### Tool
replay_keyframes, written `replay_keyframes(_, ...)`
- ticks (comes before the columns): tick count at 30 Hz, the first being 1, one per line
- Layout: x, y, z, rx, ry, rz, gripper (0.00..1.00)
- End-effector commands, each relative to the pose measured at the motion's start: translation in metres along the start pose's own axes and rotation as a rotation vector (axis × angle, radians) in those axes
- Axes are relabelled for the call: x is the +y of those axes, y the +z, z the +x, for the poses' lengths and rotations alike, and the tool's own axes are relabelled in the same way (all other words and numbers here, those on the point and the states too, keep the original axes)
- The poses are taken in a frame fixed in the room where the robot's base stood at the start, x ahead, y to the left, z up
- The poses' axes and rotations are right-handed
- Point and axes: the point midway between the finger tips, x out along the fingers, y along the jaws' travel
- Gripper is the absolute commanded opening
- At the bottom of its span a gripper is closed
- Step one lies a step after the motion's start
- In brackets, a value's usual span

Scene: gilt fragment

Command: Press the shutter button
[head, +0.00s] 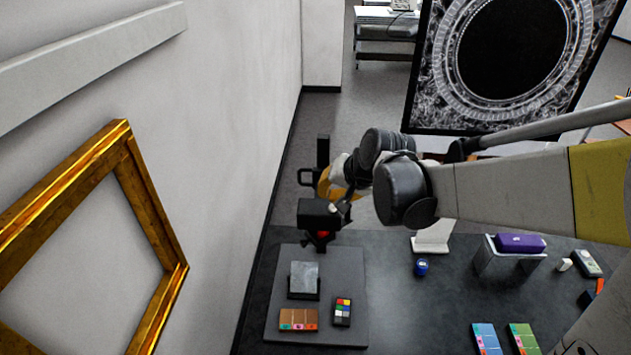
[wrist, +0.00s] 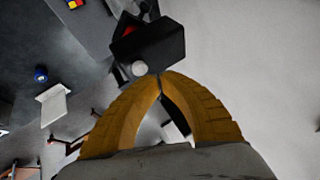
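A black box-shaped camera (head: 320,214) with a red patch on it stands near the wall at the left end of the dark table. In the wrist view the camera (wrist: 150,42) lies just beyond my fingertips. A pale round knob (wrist: 139,69) on its near side looks like the shutter button. My gripper (wrist: 160,78) has yellow fingers whose tips meet, with nothing seen between them. The tips are close to the knob, a little to its right in the picture; I cannot tell whether they touch the camera. In the head view my gripper (head: 327,186) is partly hidden by my arm.
A grey board (head: 345,262) holds a grey plate on a stand (head: 304,279), a colour chart (head: 342,312) and a brown swatch strip (head: 298,319). A blue jar (head: 421,267) and a purple object (head: 520,243) are to the right. A gilt frame (head: 150,215) is at left.

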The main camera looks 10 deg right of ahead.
Motion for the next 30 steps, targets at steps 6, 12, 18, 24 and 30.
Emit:
replay_keyframes(6, 0.0027, 0.0027, 0.0049, 0.0, 0.0, 0.0, 0.0)
replay_keyframes(12, 0.0039, 0.0039, 0.0072, 0.0, 0.0, 0.0, 0.0)
replay_keyframes(18, 0.0037, 0.0037, 0.0068, 0.0, 0.0, 0.0, 0.0)
replay_keyframes(24, 0.0043, 0.0043, 0.008, 0.0, 0.0, 0.0, 0.0)
replay_keyframes(30, 0.0054, 0.0054, 0.0101, 0.0, 0.0, 0.0, 0.0)
